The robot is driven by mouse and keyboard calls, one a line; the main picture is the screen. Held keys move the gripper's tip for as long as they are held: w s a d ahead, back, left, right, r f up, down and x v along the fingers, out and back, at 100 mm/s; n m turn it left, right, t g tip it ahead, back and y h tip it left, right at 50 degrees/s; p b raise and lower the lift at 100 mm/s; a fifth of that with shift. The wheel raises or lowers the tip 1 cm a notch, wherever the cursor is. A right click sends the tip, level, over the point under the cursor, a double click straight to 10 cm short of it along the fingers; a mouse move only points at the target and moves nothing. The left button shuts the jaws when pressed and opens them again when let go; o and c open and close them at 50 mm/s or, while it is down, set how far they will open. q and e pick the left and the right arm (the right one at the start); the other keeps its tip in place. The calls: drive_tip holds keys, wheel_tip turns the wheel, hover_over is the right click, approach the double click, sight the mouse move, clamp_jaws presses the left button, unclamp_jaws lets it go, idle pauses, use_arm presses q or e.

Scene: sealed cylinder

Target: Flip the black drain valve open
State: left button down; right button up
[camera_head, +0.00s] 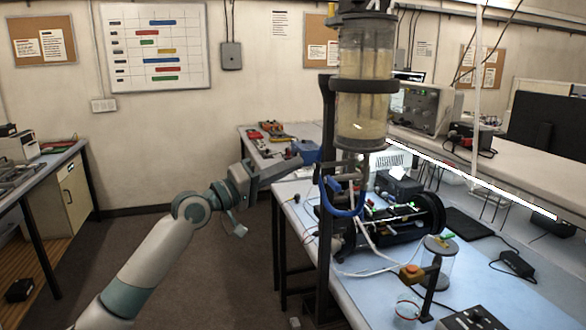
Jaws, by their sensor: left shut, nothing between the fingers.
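The sealed cylinder (362,105), clear with yellowish contents, stands upright in a black frame at the upper centre. Below it is a cluster of small dark and metal fittings (346,178), with a blue curved hose (347,211) hanging under them. The black drain valve seems to be among these fittings, but its handle is too small to make out. My left gripper (299,162) comes in from the left, shut and empty. Its tips are just left of the fittings and appear apart from them in the picture. My right gripper is out of view.
A blue box (306,151) sits behind my gripper. Open floor (225,270) lies left of the bench.

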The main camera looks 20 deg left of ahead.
use_arm(q)
drive_tip(key=r+b+v, duration=0.1)
drive_tip(key=b+v, duration=0.2)
drive_tip(key=v, duration=0.5)
drive_tip(key=shift+s+b, duration=0.35)
drive_tip(key=shift+s, duration=0.2)
drive_tip(key=shift+d, duration=0.15)
